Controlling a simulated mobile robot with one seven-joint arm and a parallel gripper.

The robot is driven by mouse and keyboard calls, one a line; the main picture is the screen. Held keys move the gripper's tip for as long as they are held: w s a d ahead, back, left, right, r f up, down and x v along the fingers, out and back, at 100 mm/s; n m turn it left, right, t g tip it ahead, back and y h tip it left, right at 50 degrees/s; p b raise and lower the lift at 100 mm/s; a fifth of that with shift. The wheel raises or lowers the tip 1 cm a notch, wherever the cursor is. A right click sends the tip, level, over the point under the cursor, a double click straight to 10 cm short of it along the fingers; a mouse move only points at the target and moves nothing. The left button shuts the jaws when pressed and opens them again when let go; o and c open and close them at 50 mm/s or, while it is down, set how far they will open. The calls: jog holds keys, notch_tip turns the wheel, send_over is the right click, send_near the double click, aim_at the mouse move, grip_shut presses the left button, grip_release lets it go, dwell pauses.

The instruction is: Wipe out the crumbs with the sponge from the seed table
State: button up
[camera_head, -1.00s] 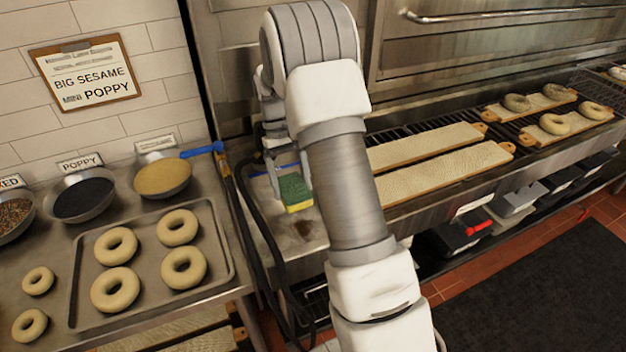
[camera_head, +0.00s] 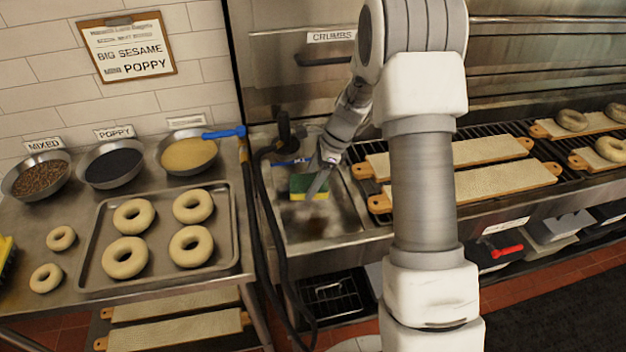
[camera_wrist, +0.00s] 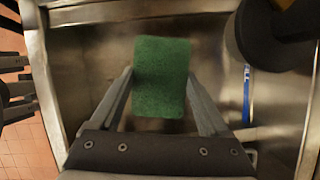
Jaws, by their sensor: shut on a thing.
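The sponge (camera_head: 300,184), green on top and yellow below, is at the metal sink-like counter right of the seed table. My gripper (camera_head: 318,184) is shut on it. In the wrist view the green face of the sponge (camera_wrist: 162,80) shows between the two fingers of my gripper (camera_wrist: 160,76). I cannot tell whether the sponge touches the metal surface. The seed table (camera_head: 70,268) is at the left, with seed bowls, bagels and a tray on it. I cannot make out separate crumbs on it.
A tray (camera_head: 236,232) with several bagels and two small bagels (camera_head: 62,238) take up much of the seed table. Mixed (camera_head: 38,178), poppy (camera_head: 112,168) and yellow seed (camera_head: 188,156) bowls line its back. A black hose (camera_head: 268,235) hangs between table and counter. A drawer labelled CRUMBS (camera_head: 330,37) is behind.

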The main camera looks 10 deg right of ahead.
jog(key=m, duration=0.1)
jog(key=m+t, duration=0.1)
jog(key=m, duration=0.2)
jog(key=shift+w+f+t+h, duration=0.25)
jog(key=shift+w+t+h, duration=0.05)
jog(key=m, duration=0.3)
jog(key=shift+w+d+f+t+h, duration=0.15)
jog(key=shift+d+f+t+h, duration=0.1)
jog(key=shift+t+h, duration=0.15)
notch_tip(320, 180, down, 6)
jog(key=b, duration=0.6)
jog(key=shift+f+b, duration=0.6)
jog(key=shift+f, duration=0.35)
